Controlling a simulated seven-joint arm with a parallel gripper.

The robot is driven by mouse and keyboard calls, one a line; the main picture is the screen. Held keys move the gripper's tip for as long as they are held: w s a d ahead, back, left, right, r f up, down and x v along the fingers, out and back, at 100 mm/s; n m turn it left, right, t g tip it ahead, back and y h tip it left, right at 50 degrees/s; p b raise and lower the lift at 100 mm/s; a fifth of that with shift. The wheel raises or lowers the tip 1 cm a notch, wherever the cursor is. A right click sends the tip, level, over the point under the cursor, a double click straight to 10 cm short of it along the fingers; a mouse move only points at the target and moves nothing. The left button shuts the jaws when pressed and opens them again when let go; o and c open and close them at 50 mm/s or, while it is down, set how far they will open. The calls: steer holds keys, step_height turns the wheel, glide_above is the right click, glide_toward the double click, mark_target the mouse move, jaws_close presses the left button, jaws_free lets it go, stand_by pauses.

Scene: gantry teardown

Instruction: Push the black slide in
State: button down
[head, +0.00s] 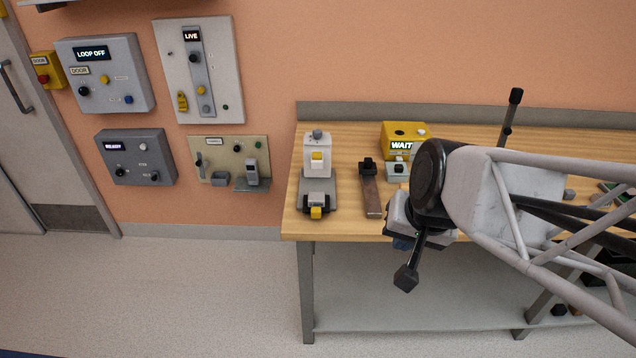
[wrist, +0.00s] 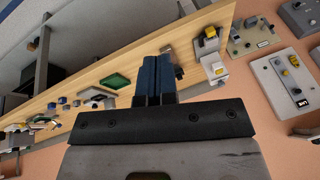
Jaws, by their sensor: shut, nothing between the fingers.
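A black block (head: 368,166) sits at the far end of a brown strip (head: 371,196) on the wooden bench; it looks like the black slide, though I cannot be sure. In the wrist view a dark block (wrist: 179,71) shows just beside my fingertips, partly hidden by them. My gripper (wrist: 153,60) has blue fingers pressed together with nothing between them. In the head view my gripper is at the bench's front edge, right of the brown strip, its fingers mostly hidden by my wrist. I cannot tell whether it touches anything.
A grey and white fixture with a yellow button (head: 317,165) stands left of the strip. A yellow box reading WAIT (head: 404,133) stands behind my wrist. A black-tipped lever (head: 511,115) rises farther right. Several control panels hang on the wall at left. The floor before the bench is clear.

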steer(key=w+a+f+m+t+h, duration=0.1)
steer(key=w+a+f+m+t, duration=0.4)
steer(key=w+a+f+m, duration=1)
steer(key=shift+w+m+h, duration=0.25)
steer(key=shift+m+h, duration=0.05)
steer(key=shift+h, duration=0.1)
steer(key=shift+w+f, duration=0.1)
steer(key=shift+w, duration=0.05)
glide_toward(316, 217)
step_height(316, 217, down, 5)
steer(key=w, duration=0.1)
steer(key=shift+w+r, duration=0.2)
steer(key=shift+w, duration=1.55)
